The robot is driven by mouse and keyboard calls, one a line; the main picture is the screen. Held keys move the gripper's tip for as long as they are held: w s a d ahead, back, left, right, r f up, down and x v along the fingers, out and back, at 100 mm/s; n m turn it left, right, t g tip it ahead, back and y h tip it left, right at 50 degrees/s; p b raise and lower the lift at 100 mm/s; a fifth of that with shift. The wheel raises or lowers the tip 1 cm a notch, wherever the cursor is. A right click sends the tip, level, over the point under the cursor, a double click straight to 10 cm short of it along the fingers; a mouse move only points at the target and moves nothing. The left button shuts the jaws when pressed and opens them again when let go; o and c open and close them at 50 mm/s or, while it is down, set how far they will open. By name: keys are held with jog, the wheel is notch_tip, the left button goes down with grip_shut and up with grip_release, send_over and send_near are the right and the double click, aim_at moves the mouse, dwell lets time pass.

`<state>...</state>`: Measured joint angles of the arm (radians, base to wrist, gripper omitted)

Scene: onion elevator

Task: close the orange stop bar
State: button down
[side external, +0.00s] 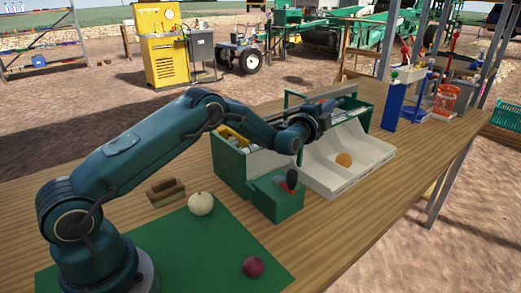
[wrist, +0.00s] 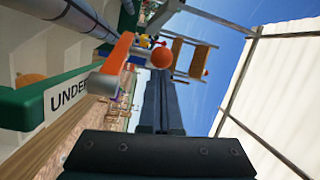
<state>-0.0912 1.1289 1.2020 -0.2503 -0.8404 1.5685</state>
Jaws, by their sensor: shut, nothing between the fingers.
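The orange stop bar (wrist: 112,68) shows in the wrist view, left of my fingers, slanting beside a grey rod and a green bar labelled "UNDER". An orange ball (wrist: 162,58) sits near my fingertips in the picture; I cannot tell whether it touches them or belongs to the bar. My gripper (wrist: 162,82) is shut and empty. In the side external view my gripper (side external: 328,106) is over the green and white elevator (side external: 232,168), near its upper frame. The stop bar cannot be made out there.
A tan onion (side external: 343,160) lies in the white chute (side external: 325,180). A red-handled lever (side external: 291,180) stands on a green box in front. A white onion (side external: 201,203) and a purple onion (side external: 253,267) rest on the green mat (side external: 190,255). A wooden box (side external: 165,193) is behind.

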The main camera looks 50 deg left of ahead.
jog(key=shift+a, duration=0.6)
dwell(0.5)
jog(key=n+g+y, duration=0.1)
jog(key=y, duration=0.1)
jog(key=a+n+y, duration=0.1)
jog(key=n+y, duration=0.1)
jog(key=shift+s+g, duration=0.2)
jog(key=shift+g, duration=0.2)
jog(key=shift+s+a, duration=0.35)
jog(key=shift+a, duration=0.3)
jog(key=shift+s+a, duration=0.5)
jog(key=shift+s, duration=0.1)
dwell(1.2)
